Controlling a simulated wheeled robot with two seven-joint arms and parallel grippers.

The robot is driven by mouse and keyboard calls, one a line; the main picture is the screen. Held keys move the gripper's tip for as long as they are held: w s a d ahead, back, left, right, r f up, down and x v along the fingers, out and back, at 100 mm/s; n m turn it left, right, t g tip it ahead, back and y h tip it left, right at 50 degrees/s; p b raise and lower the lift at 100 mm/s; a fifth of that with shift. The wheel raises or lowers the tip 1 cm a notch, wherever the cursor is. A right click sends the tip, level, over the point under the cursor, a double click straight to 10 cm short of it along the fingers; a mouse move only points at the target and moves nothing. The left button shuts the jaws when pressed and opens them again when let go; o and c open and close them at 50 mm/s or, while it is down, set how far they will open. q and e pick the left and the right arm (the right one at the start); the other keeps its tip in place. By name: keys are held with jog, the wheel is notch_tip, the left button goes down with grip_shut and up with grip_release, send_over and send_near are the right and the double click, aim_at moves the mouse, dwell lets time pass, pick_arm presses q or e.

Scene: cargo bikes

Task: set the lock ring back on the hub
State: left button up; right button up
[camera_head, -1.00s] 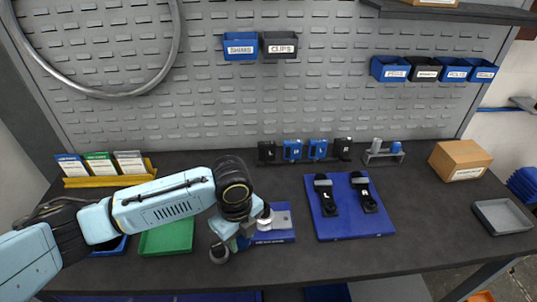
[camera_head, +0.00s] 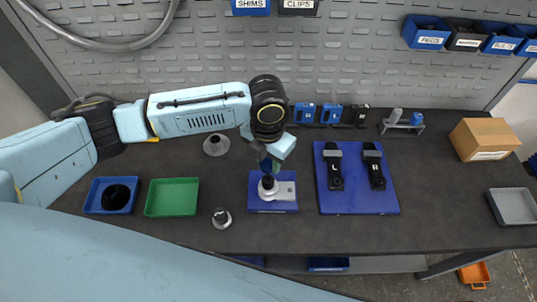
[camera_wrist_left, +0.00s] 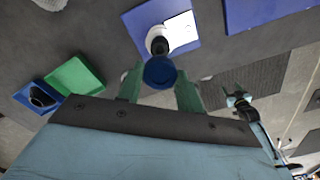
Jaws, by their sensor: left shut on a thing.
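The hub (camera_head: 268,184) stands upright on a blue plate (camera_head: 256,207) with a silver block, its black top showing. In the left wrist view the hub (camera_wrist_left: 158,42) lies just beyond my fingers. My left gripper (camera_head: 268,160) is right above the hub, pointing down. It is shut on a blue round piece, apparently the lock ring (camera_wrist_left: 160,72), which sits between the green fingertips. In the head view the ring is small and partly hidden by the fingers. I cannot tell whether it touches the hub. My right gripper is not clearly shown.
A silver flanged part (camera_head: 221,217) stands left of the plate, another (camera_head: 216,144) behind it. A green tray (camera_head: 171,197) and a blue tray (camera_head: 93,197) with a black part are at the left. A blue board (camera_head: 357,205) with two black pieces lies right. Bare bench surrounds the plate.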

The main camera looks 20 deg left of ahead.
aim_at(268, 180)
pick_arm(q)
jog(key=shift+f+b, duration=1.9)
jog(key=shift+b, duration=0.05)
jog(key=shift+f, duration=0.7)
jog(key=shift+w, duration=0.1)
jog(key=shift+f, duration=0.55)
jog(key=o, duration=1)
jog(key=shift+o, duration=0.2)
notch_tip(268, 180, up, 14)
jog(key=shift+f, duration=0.25)
